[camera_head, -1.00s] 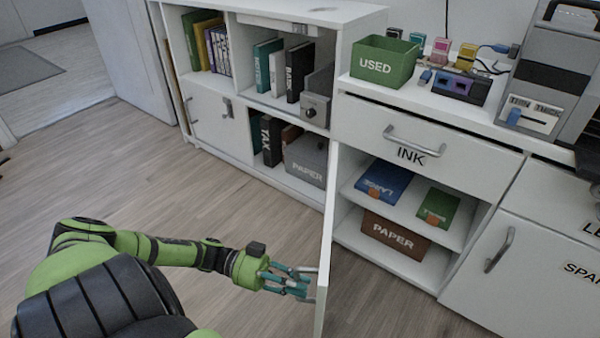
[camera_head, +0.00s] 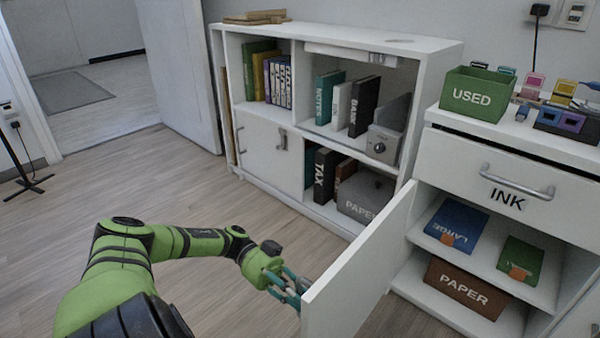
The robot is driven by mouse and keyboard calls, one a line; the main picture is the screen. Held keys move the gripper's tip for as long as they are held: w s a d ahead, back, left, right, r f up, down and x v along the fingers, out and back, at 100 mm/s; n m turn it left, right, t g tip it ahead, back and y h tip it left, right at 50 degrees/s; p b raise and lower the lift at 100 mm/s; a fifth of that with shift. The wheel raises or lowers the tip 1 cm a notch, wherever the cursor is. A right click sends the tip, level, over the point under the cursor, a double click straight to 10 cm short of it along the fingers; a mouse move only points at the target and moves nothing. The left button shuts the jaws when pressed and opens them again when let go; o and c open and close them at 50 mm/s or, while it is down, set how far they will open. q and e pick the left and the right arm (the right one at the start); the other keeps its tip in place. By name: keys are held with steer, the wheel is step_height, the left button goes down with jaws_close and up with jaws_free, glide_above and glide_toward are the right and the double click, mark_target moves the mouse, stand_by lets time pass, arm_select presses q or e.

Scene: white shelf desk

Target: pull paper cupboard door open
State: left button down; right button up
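The white paper cupboard door (camera_head: 352,272) stands swung wide open, at the left side of its compartment. Inside the compartment is a brown box marked PAPER (camera_head: 466,288) on the lower shelf. My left gripper (camera_head: 294,290) is at the outer face of the door, near its free edge. The door hides part of the fingers and the handle, so I cannot tell whether the fingers close on the handle. My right gripper is out of view.
A green USED bin (camera_head: 478,94) sits on the desk top. A white bookshelf (camera_head: 437,62) with binders stands behind the door.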

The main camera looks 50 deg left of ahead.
arm_select(q)
steer(key=c, duration=1.1)
jaws_free()
steer(key=shift+a, duration=0.1)
steer(key=a, duration=0.7)
steer(key=shift+s+a, duration=0.2)
steer(key=shift+s, duration=0.15)
